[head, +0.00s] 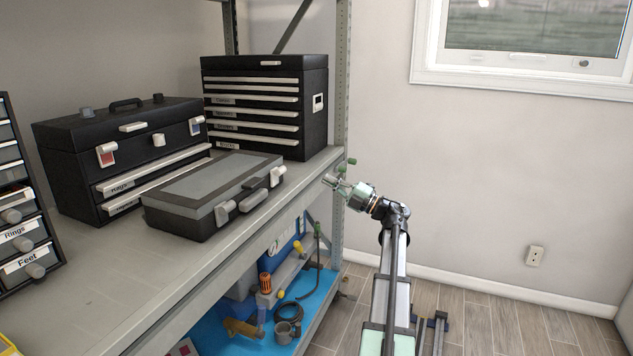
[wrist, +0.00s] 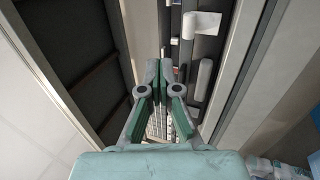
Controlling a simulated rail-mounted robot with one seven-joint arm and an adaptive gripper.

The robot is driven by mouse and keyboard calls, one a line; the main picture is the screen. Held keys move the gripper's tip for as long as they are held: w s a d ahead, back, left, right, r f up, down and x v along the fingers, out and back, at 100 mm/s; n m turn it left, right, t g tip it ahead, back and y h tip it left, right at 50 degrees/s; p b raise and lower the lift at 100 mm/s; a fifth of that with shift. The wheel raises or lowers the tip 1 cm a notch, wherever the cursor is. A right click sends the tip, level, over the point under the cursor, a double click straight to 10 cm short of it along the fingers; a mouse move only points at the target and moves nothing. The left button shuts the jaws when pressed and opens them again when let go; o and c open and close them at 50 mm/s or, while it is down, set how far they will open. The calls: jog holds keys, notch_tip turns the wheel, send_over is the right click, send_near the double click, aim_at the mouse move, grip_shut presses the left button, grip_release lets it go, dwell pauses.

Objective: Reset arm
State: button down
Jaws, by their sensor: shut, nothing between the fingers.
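My gripper (head: 338,174) is at the right end of the rack's upper shelf, just right of the flat grey-lidded case. It looks shut and empty. In the wrist view my gripper (wrist: 159,68) has its two green-padded fingertips close together, with nothing between them. My arm reaches up from the lower right of the head view, in front of the rack. Whether the fingers are over the shelf edge or in front of it is hard to tell.
The flat grey-lidded case (head: 205,189) lies closed on the shelf (head: 95,300). Behind it stand a black toolbox (head: 120,146) and a black drawer chest (head: 270,104). A blue lower shelf (head: 318,300) holds several tools. Right of my arm, the floor near the wall is open.

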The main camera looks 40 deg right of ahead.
jog(key=shift+s+d, duration=0.25)
jog(key=shift+s, duration=0.4)
